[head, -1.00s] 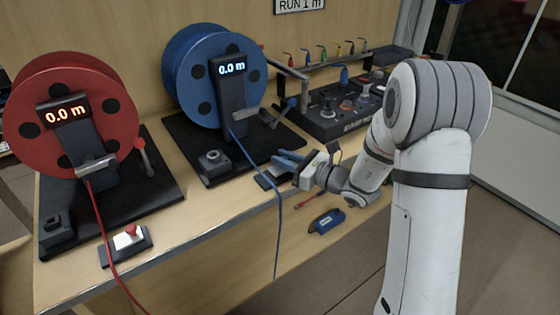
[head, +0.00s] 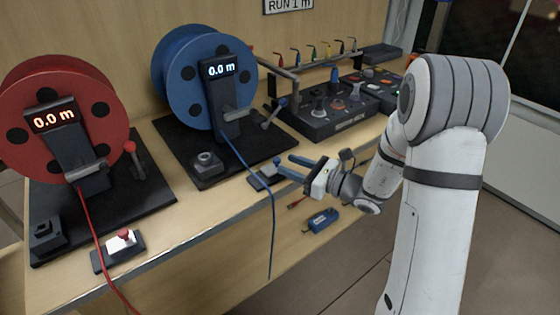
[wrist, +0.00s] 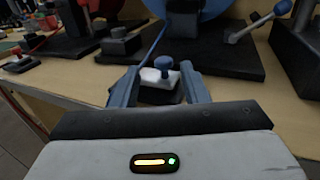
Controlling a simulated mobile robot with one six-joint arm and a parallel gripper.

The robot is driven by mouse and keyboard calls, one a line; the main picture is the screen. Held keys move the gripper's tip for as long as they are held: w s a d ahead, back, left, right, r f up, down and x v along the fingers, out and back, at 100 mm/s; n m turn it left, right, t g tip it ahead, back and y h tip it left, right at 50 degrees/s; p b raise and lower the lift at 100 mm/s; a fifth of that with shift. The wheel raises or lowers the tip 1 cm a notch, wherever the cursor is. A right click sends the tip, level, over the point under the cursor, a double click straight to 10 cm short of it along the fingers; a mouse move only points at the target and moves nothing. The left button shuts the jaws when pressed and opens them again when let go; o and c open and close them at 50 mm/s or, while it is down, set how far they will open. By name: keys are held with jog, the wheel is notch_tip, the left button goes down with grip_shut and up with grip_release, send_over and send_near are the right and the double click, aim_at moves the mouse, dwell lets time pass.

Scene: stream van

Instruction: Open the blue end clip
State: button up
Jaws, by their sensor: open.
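A small dark pad with a pale top plate and a blue knob (wrist: 162,63) lies near the bench's front edge; I take it to be the blue end clip. In the head view its dark base (head: 257,183) shows left of my gripper (head: 284,162). My gripper is open and empty. In the wrist view its blue-grey fingers (wrist: 160,70) stand left and right of the knob, with gaps on both sides; I cannot tell how far ahead the knob is. The blue cable (head: 272,230) runs from the blue reel (head: 190,90) past the pad and hangs over the edge.
A red reel (head: 60,90) and a matching pad with a red knob (head: 122,237) are at left. A dark control panel (head: 335,127) stands behind my gripper, to the right. A blue labelled device (head: 319,220) is below and right of it.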

jog(key=shift+v, duration=1.2)
jog(key=shift+c, duration=0.2)
